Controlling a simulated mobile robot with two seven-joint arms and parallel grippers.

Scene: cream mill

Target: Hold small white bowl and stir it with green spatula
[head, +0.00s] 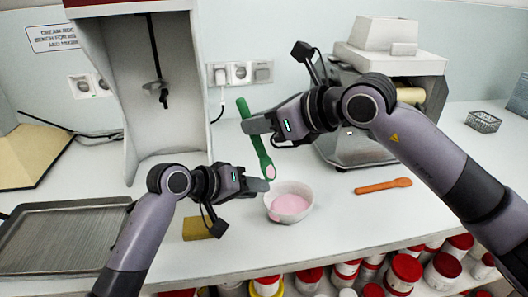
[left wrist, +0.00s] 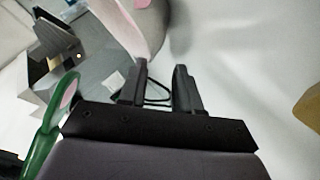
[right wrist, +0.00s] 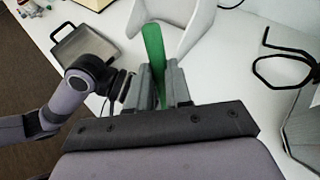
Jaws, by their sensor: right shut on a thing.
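The small white bowl (head: 279,214) stands on the white bench with pink cream (head: 290,204) inside. My left gripper (head: 262,184) is at the bowl's left rim. In the left wrist view its fingers (left wrist: 160,88) are apart with a gap between them, and the bowl's wall (left wrist: 150,28) shows just past the fingertips; whether they touch is unclear. My right gripper (head: 250,125) is shut on the green spatula (head: 260,150), also seen between its fingers in the right wrist view (right wrist: 154,50). The spatula hangs tilted, its pink-smeared tip above and left of the bowl.
An orange spatula (head: 383,186) lies right of the bowl. A yellow-brown block (head: 198,229) lies behind my left forearm, near a metal tray (head: 60,235). A white stand (head: 135,80) and a grey machine (head: 350,150) stand behind. Several red-lidded jars (head: 405,266) are below the bench's front edge.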

